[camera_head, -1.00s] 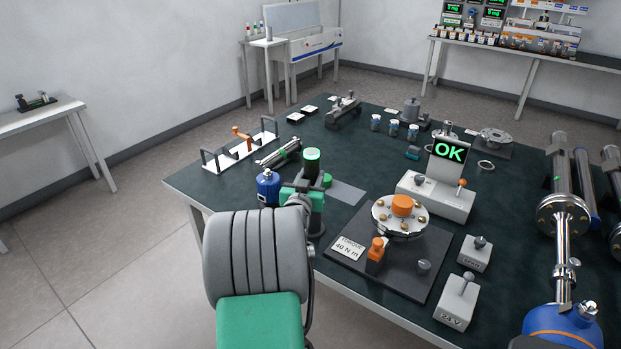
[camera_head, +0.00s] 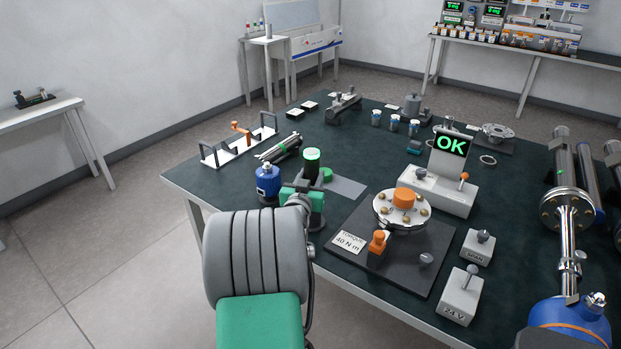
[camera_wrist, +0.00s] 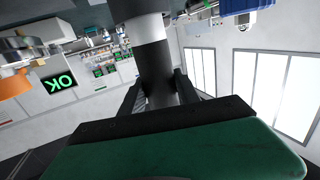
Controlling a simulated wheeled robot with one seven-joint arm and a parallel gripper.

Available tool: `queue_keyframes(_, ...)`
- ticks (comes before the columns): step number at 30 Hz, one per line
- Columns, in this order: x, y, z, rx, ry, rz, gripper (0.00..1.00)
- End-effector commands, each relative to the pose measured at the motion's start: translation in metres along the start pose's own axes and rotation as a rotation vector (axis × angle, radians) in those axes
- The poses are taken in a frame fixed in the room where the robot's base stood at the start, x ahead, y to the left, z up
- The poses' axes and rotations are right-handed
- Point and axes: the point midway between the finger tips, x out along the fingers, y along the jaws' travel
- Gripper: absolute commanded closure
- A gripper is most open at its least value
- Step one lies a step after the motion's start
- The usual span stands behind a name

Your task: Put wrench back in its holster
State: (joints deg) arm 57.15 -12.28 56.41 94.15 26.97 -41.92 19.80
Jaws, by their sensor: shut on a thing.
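My gripper (camera_head: 312,200), green and black at the end of my grey and green arm, is over the near left part of the dark table. It is shut around an upright dark cylinder (camera_head: 311,168) with a bright green top. In the wrist view the same cylinder (camera_wrist: 160,80), black with a white band, passes between my fingers. I cannot tell for sure whether this is the wrench, or whether its lower end touches the table. An orange-topped peg (camera_head: 378,242) stands on the dark plate (camera_head: 410,265) marked "Torque 40 N m". I cannot clearly make out the holster.
A flange with an orange hub (camera_head: 403,200), a display reading OK (camera_head: 451,145) and switch boxes (camera_head: 459,297) stand to the right.

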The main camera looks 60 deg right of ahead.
Motion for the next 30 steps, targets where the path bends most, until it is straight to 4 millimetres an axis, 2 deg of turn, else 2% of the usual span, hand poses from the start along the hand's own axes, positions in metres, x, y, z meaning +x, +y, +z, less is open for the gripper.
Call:
queue_keyframes(19,0.001,0.0,0.017,0.001,0.005,0.0,1.0)
queue_keyframes(20,0.001,0.0,0.015,0.001,0.005,0.0,0.6)
queue_keyframes(28,0.001,0.0,0.016,0.0,0.002,0.0,0.38)
queue_keyframes(30,0.001,0.0,0.017,0.0,0.001,0.0,0.36)
